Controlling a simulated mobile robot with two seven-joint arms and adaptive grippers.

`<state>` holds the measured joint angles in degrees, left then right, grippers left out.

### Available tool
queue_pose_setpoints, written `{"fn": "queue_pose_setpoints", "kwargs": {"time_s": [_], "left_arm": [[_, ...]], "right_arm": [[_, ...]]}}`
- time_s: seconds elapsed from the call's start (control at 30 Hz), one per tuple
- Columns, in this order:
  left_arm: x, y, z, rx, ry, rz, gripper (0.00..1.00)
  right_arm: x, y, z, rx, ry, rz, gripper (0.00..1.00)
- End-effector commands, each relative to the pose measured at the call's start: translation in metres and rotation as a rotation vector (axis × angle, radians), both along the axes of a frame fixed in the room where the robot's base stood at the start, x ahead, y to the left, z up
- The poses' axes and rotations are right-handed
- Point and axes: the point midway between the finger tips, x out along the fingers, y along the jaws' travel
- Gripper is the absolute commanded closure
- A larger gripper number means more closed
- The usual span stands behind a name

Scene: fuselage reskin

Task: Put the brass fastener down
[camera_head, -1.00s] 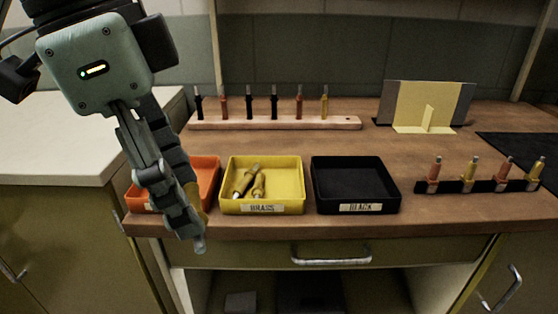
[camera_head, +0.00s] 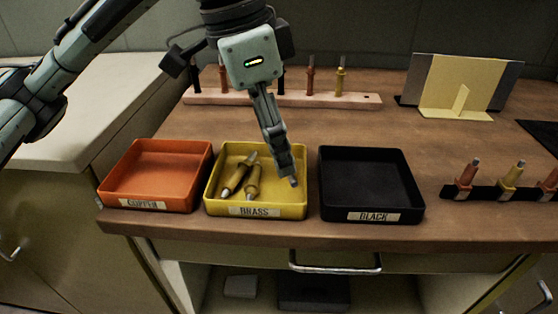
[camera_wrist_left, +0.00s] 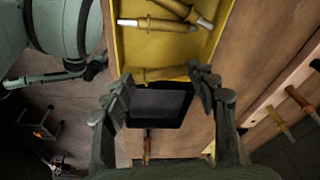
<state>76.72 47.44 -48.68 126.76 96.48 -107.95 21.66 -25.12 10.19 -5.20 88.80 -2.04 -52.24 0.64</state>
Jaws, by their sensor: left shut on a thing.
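My left gripper (camera_head: 284,168) is over the right part of the yellow tray labelled BRASS (camera_head: 281,212). It is shut on a brass fastener (camera_wrist_left: 157,74), which spans between the fingertips in the left wrist view. In the head view the fingers mostly hide this fastener, with a grey tip showing below them. Two other brass fasteners (camera_head: 238,175) (camera_head: 253,183) lie in the left part of the yellow tray. Whether the held fastener touches the tray is unclear. My right gripper is not in view.
An empty orange tray (camera_head: 155,174) stands left of the yellow one, an empty black tray (camera_head: 370,184) right. A wooden rack (camera_head: 345,101) with fasteners stands behind. A dark strip (camera_head: 490,192) with several fasteners is at right. A yellow bracket (camera_head: 455,100) stands at the back.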

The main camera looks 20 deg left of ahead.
Motion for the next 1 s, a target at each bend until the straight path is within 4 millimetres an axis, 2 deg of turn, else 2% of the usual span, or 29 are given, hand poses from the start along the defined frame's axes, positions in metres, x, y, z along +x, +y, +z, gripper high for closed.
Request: {"fn": "queue_pose_setpoints", "kwargs": {"time_s": [0.2, 0.47, 0.87, 0.9, 1.0], "left_arm": [[0.009, -0.003, -0.011, 0.001, 0.001, 0.0, 0.66], [0.009, -0.003, -0.045, 0.001, 0.001, 0.0, 0.66], [0.009, -0.003, -0.05, 0.0, 0.0, 0.0, 0.66], [0.009, -0.003, -0.049, 0.0, 0.0, 0.0, 0.37], [0.009, -0.003, -0.049, 0.001, -0.001, 0.0, 0.25]], "right_arm": [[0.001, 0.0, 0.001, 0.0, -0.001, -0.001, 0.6], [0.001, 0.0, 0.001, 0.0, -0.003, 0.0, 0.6], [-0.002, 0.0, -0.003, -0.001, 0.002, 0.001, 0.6], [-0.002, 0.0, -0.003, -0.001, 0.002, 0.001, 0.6], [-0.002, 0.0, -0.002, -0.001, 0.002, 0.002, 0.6]]}}
